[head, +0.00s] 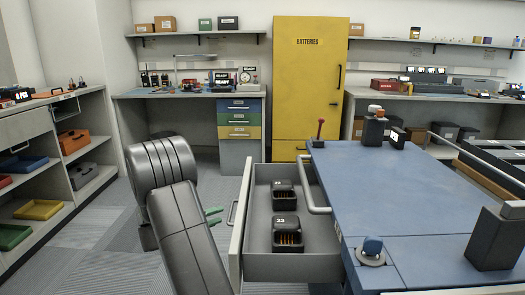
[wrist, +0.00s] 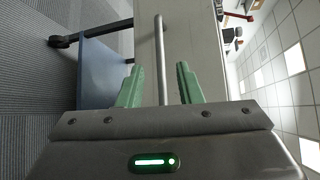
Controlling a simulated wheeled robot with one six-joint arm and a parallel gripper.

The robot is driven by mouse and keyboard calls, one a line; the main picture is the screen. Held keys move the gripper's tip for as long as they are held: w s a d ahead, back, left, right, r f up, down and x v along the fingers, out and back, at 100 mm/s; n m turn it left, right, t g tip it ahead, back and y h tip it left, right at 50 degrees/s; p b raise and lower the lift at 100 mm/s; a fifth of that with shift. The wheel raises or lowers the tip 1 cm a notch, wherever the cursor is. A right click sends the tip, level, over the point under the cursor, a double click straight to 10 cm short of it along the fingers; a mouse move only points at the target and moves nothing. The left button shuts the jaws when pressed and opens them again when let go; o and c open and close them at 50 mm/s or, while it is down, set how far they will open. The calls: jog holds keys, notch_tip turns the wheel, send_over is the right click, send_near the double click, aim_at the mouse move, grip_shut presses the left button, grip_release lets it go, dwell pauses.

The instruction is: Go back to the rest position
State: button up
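My gripper (head: 214,216) shows at the end of my grey arm in the head view, just left of the open drawer's front. In the wrist view its two green fingers (wrist: 158,85) are spread apart, with nothing clamped between them. The drawer's bar handle (wrist: 161,50) runs through the gap between the fingers in the picture, touching neither. How deep the fingers reach around it I cannot tell. The grey drawer (head: 300,265) is pulled out from the blue-topped bench or cart (head: 415,185). Two black numbered units (head: 288,232) stand in it; the nearer reads 23.
A yellow batteries cabinet (head: 308,85) stands at the back, shut. A workbench with coloured drawers (head: 239,119) is left of it. Shelving with trays (head: 40,209) lines the left wall. Open floor (head: 90,250) lies between the shelving and my arm.

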aim_at(232, 209)
jog(key=b+x, duration=0.1)
jog(key=x, duration=0.5)
jog(key=shift+w+d, duration=0.3)
